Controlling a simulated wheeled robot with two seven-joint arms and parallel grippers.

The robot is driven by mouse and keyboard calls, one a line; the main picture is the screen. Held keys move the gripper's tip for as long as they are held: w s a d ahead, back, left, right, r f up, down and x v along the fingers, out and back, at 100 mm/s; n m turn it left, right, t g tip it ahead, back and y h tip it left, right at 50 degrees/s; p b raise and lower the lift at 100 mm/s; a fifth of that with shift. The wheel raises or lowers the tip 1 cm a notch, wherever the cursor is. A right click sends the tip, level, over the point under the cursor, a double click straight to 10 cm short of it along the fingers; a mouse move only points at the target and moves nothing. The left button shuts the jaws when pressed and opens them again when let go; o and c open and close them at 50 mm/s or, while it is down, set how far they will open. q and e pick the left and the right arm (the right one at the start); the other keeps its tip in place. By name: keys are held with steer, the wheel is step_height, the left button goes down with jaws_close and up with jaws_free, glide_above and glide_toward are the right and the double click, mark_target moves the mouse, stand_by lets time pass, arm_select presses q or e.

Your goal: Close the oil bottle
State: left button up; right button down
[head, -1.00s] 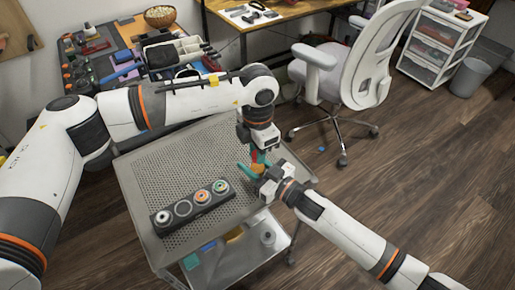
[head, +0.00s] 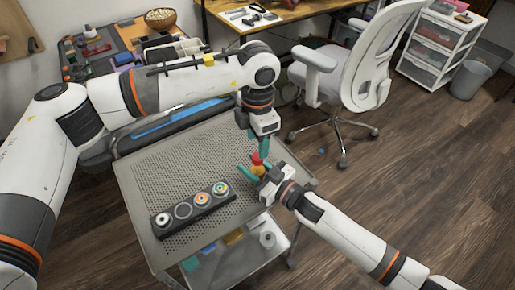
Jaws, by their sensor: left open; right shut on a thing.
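The oil bottle (head: 259,171) is small and yellow-orange, with a red cap (head: 256,159) at its top. It is over the right part of the grey cart. My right gripper (head: 254,172), with teal fingers, is shut on the bottle from the right and partly hides it. My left gripper (head: 264,147) points down just above the cap with its teal fingers open. Whether the fingers still touch the cap, and how tightly the cap sits, I cannot tell at this size.
The perforated cart top (head: 165,170) is mostly clear. A dark holder (head: 192,208) with several round spools lies near its front edge. An office chair (head: 350,75) stands behind to the right. A cluttered bench (head: 105,60) is at the back left.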

arm_select(q)
step_height(320, 180, up, 7)
stand_by(0.3)
steer(key=shift+r, duration=0.1)
arm_select(e)
steer(key=c, duration=0.8)
jaws_free()
steer(key=shift+c, duration=0.2)
steer(key=v, duration=1.2)
